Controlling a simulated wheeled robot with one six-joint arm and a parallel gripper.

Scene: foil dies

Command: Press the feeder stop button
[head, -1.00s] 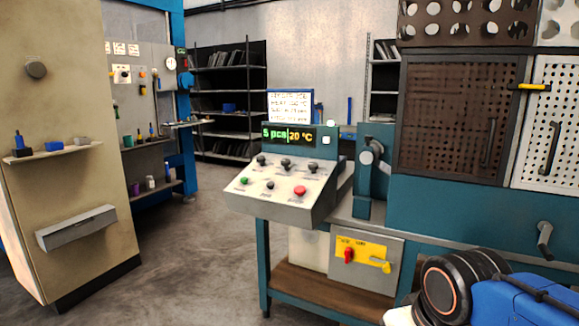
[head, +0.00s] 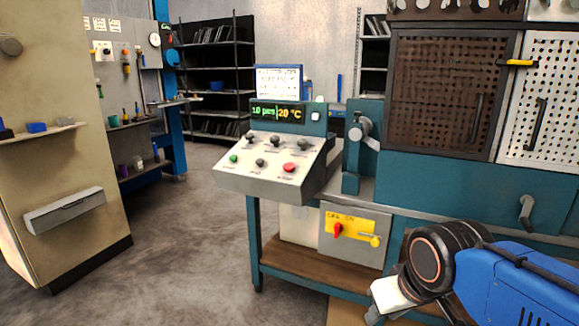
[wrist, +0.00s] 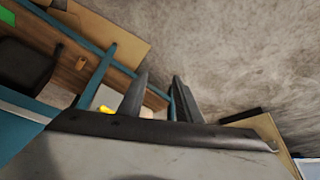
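The sloped grey control panel (head: 262,170) stands at the centre of the head view. The labels are too small to read, so I cannot tell which is the feeder stop. The display (head: 277,113) above reads "10 pcs" and "20 °C". My gripper (wrist: 160,77) shows in the wrist view with its two fingers apart and nothing between them. The panel buttons are not in the wrist view.
A yellow plate with a red switch (head: 338,230) is below the panel, over a wooden shelf (head: 310,268). A lever (head: 360,140) stands right of the panel. A beige cabinet (head: 60,150) is at left. The floor (head: 185,240) between is clear.

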